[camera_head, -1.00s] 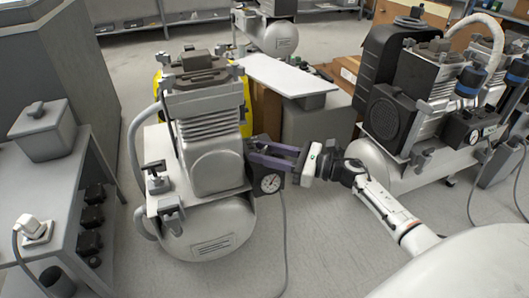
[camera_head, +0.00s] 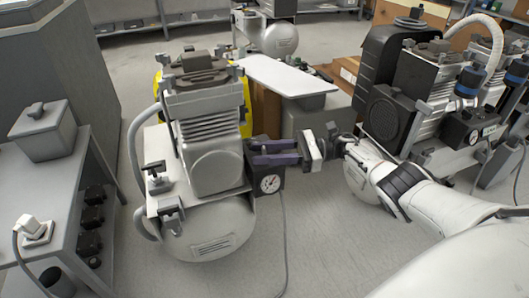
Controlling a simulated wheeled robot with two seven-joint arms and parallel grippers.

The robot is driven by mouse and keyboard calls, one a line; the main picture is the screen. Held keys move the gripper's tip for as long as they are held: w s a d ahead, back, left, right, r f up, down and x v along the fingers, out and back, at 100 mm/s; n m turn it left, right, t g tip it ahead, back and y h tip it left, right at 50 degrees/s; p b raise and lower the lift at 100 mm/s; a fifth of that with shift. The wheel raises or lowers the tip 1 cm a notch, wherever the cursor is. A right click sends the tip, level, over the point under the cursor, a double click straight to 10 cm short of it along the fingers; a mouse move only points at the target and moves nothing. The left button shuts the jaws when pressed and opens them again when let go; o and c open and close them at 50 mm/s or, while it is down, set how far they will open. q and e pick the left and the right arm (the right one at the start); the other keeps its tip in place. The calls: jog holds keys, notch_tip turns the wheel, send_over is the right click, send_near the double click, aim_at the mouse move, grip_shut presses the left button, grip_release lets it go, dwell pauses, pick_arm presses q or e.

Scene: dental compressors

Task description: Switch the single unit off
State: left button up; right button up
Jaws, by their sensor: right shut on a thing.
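The single compressor unit (camera_head: 210,160) stands on the floor left of centre, with a grey finned motor on top of a pale tank (camera_head: 208,245). A dark control box (camera_head: 269,182) with a round white gauge is on its right side. My right gripper (camera_head: 256,152) reaches in from the right, its purple fingers level at the top of this box. The fingers are shut on part of the box's switch. The switch itself is mostly hidden by the fingers, so its position cannot be told. My left gripper is not in view.
A twin-motor compressor (camera_head: 415,100) stands at the right. A grey bench (camera_head: 60,185) with a lidded box (camera_head: 43,135) is at the left. A white-topped stand (camera_head: 285,78) is behind the gripper. A cable (camera_head: 285,240) hangs from the control box to the floor.

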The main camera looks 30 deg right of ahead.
jog(key=shift+a+f, duration=0.1)
dwell(0.6)
jog(key=o, duration=1.1)
jog(key=shift+c, duration=0.2)
